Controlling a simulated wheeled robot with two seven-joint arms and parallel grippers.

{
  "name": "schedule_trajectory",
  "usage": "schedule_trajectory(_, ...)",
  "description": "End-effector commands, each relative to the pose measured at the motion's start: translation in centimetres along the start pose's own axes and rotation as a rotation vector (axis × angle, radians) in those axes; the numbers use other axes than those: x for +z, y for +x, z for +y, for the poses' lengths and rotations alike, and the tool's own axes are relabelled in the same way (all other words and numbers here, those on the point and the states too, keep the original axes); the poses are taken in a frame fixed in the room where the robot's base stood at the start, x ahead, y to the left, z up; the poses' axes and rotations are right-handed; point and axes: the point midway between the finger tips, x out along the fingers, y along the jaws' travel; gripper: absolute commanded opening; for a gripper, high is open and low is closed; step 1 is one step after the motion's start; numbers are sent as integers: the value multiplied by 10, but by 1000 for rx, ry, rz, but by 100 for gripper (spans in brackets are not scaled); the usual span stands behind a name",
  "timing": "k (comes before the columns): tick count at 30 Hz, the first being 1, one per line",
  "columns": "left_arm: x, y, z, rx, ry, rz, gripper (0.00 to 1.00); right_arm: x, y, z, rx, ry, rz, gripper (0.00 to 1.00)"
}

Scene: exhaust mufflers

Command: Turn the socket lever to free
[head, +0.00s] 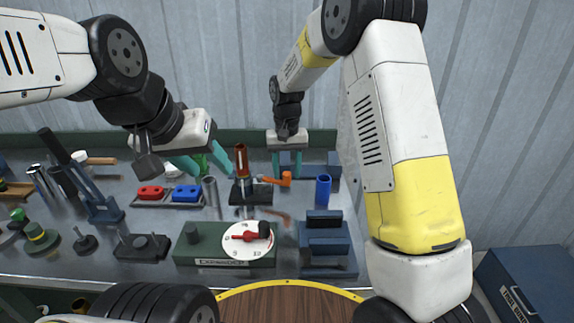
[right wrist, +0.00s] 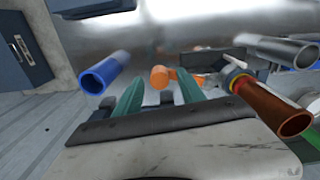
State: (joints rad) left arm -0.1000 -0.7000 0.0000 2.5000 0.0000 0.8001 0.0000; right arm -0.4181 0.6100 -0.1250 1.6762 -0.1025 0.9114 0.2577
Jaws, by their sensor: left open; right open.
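The socket lever is orange (head: 283,180) and sticks out to the right of a dark socket block (head: 251,192). A copper-brown tube (head: 241,160) stands upright in that block. My right gripper (head: 287,175) is open with its teal fingers pointing down at the lever. In the right wrist view the orange lever (right wrist: 162,76) shows just beyond and between the fingertips (right wrist: 159,80); I cannot tell whether they touch it. The copper tube (right wrist: 268,108) is to the right there. My left gripper (head: 203,163) is open and empty, above the bench left of the socket.
A grey tube (head: 210,192) stands left of the socket. A green expander box (head: 200,250) with a white dial and a blue vise-like block (head: 324,237) lie in front.

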Motion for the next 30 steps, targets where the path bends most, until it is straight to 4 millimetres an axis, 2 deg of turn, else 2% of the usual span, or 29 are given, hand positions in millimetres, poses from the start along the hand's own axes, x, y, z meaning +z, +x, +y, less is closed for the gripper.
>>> schedule_trajectory(4,0,0,0,0,0,0,49,0,11,0,0,0,-1,47)
schedule_trajectory(12,0,0,0,0,0,0,49,0,13,0,0,0,1,47)
schedule_trajectory(14,0,0,0,0,0,0,49,0,13,0,0,0,0,37)
schedule_trajectory(19,0,0,0,0,0,0,49,0,13,0,0,0,1,4)
schedule_trajectory(20,0,0,0,0,0,0,49,0,13,0,0,0,1,0)
schedule_trajectory(30,0,0,0,0,0,0,49,0,12,0,0,0,1,0)
